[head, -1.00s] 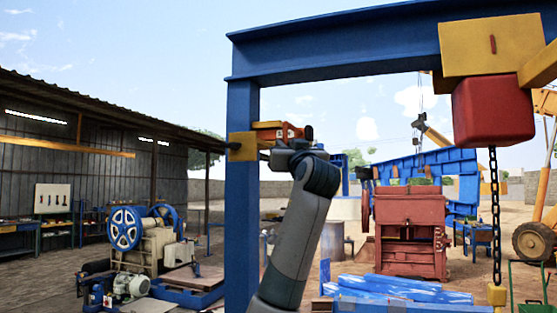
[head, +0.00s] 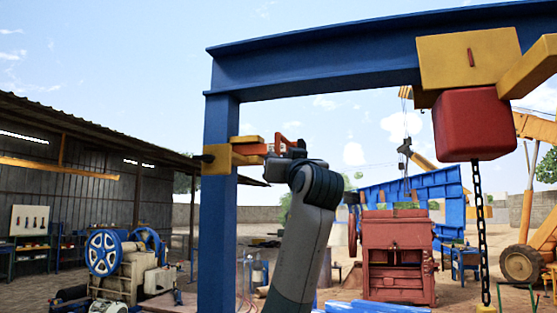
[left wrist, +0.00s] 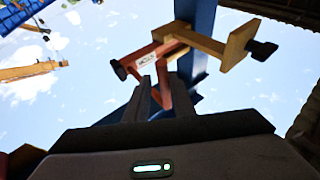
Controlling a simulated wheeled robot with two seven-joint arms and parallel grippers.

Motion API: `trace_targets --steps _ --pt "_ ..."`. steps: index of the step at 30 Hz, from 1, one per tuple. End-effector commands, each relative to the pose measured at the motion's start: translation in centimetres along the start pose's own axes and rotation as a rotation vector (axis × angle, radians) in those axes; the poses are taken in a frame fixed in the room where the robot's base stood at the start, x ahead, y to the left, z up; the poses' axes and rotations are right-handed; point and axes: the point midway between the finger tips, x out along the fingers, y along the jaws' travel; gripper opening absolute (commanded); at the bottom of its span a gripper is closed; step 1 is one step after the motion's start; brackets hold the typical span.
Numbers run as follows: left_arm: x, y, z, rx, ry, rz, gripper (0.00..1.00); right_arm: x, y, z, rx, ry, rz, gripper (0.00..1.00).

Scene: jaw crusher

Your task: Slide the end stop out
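The end stop appears to be the orange-red piece (head: 287,141) with a loop handle, beside the yellow bracket (head: 215,160) on the blue post. In the left wrist view the end stop (left wrist: 144,56) carries a pale label and lies along the yellow bracket (left wrist: 238,46). My left gripper (head: 296,149) is at the handle end. The left wrist view shows its fingers (left wrist: 160,86) on both sides of the red handle, and it seems shut on it. How far the piece still sits in the bracket is hard to tell. My right gripper is out of view.
The blue post (head: 218,215) and overhead beam (head: 320,70) frame my arm. A red crusher body (head: 398,255) stands behind; machinery with blue wheels (head: 104,253) is at left.

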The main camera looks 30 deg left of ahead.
Motion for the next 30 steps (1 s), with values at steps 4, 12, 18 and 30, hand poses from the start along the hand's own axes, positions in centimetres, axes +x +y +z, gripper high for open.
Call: trace_targets --steps 4,12,18,30 --pt "0.0 0.1 -0.1 0.0 0.001 0.002 0.2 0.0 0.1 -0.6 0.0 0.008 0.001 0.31" --pt "0.0 0.1 0.0 0.0 0.001 0.001 0.2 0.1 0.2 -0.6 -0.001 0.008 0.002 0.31" --pt "-0.9 0.1 0.1 -0.001 0.001 0.002 0.2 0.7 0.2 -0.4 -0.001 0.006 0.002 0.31" --pt "-7.1 0.1 0.4 -0.004 0.003 0.004 0.2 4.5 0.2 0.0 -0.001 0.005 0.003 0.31"
